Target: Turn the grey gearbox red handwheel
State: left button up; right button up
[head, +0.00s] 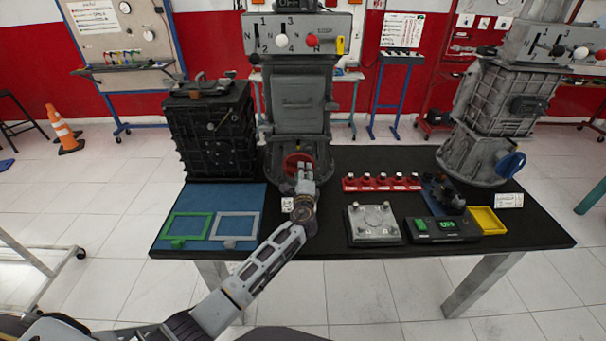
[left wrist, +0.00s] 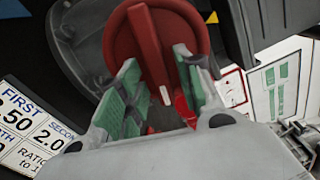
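The red handwheel (head: 298,163) sits low on the front of the middle grey gearbox (head: 298,105). In the left wrist view the red handwheel (left wrist: 178,22) is a round disc with a raised bar across it. My left gripper (head: 304,176) is at the wheel and partly covers it in the head view. In the left wrist view the green-padded fingers of my left gripper (left wrist: 156,68) stand apart on either side of the bar, with gaps showing. My right gripper is not in view.
A black gearbox (head: 212,130) stands left on the table (head: 330,250). Another grey gearbox (head: 505,100) with a blue handwheel (head: 510,165) stands right. Near my arm lie a blue mat (head: 188,196), a red rack (head: 382,184), a grey plate (head: 374,224) and a yellow tray (head: 487,220).

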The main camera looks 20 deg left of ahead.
pick_arm(q)
jog(key=v, duration=1.2)
dwell(0.7)
dwell(0.6)
